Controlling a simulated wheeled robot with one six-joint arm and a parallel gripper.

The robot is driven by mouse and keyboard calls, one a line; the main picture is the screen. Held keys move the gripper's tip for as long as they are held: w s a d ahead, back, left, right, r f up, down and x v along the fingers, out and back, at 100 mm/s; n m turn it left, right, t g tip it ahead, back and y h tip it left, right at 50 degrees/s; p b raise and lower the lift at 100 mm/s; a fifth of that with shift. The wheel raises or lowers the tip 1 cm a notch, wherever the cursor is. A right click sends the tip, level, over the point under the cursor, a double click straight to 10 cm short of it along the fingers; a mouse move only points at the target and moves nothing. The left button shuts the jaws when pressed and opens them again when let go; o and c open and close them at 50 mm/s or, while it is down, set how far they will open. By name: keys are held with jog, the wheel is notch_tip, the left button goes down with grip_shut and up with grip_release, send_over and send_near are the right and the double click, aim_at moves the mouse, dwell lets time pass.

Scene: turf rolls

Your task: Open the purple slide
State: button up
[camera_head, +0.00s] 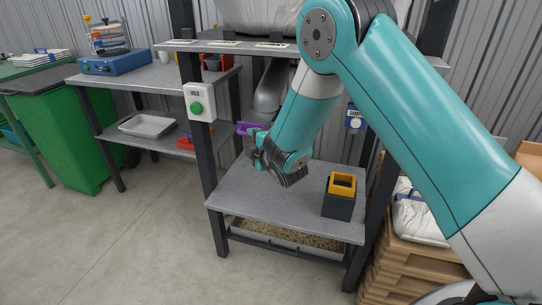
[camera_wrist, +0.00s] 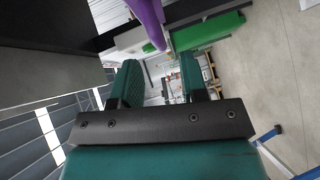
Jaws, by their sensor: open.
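The purple slide (camera_head: 249,128) shows as a small purple piece under the hopper's grey spout, just above and left of my gripper (camera_head: 256,155). In the wrist view the purple slide (camera_wrist: 150,20) is a long purple piece at the top, beyond the fingertips. My gripper (camera_wrist: 160,82) has its two green-padded fingers apart, with nothing held between them. The slide lies outside the fingers, and a gap seems to separate them. Part of the slide is hidden behind my arm in the head view, so I cannot tell how far it is open.
A black box with a yellow rim (camera_head: 339,196) stands on the grey shelf (camera_head: 240,195). A tray of grain (camera_head: 285,238) lies below. Wooden pallets (camera_head: 400,245) stand at right.

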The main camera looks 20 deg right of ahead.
jog(key=b+v, duration=0.7)
jog(key=v, duration=0.4)
jog(key=shift+s, duration=0.4)
